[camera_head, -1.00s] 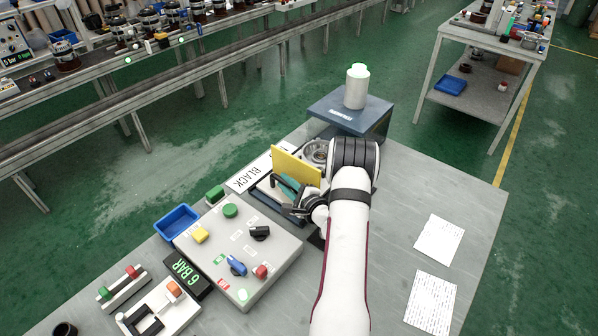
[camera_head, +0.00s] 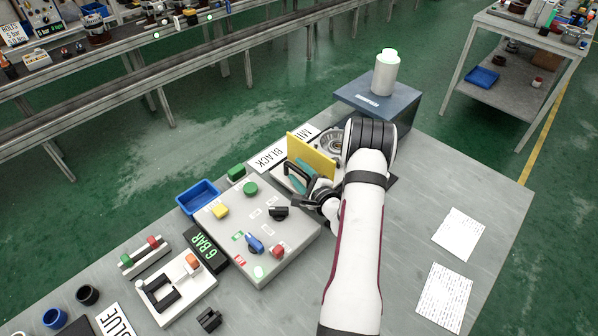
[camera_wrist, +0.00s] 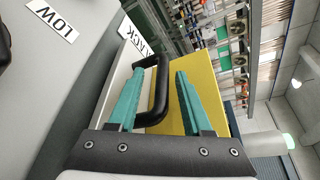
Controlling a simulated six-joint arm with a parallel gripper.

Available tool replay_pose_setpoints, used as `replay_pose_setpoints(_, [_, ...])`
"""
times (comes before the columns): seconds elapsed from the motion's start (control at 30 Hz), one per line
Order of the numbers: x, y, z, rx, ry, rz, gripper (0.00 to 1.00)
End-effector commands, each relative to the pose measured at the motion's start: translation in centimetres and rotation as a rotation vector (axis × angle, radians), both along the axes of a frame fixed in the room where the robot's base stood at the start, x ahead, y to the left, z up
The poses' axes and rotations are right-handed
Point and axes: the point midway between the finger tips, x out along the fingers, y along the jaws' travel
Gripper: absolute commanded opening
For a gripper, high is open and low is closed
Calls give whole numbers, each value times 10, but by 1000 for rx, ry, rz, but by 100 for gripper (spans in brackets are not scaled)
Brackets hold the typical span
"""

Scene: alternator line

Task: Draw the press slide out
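The press slide shows a yellow upright plate (camera_head: 313,156) with a black loop handle (camera_wrist: 160,88) on its near side. A round metal part (camera_head: 333,143) sits behind the plate. The slide lies in front of the blue-grey press block (camera_head: 372,104). My gripper (camera_wrist: 161,69) is open, with one teal finger on each side of the handle in the wrist view. A gap shows between the right finger and the handle; I cannot tell whether the left finger touches it. In the head view my wrist hides the slide's right end.
A grey control box (camera_head: 285,235) with buttons and knobs stands close in front of the slide. Papers (camera_head: 458,235) lie on the otherwise clear right side of the bench.

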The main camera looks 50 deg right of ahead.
Motion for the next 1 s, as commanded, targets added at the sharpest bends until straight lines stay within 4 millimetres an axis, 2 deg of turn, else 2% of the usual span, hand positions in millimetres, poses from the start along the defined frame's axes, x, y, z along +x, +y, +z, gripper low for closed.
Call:
replay_pose_setpoints(0.27, [-6,0,2,-1,-1,-3,50])
replay_pose_setpoints(0.37, [-21,5,5,1,0,-5,50])
replay_pose_setpoints(0.8, [-128,39,30,2,-2,-8,50])
replay_pose_setpoints(1.0, [-147,45,34,0,-2,-3,50])
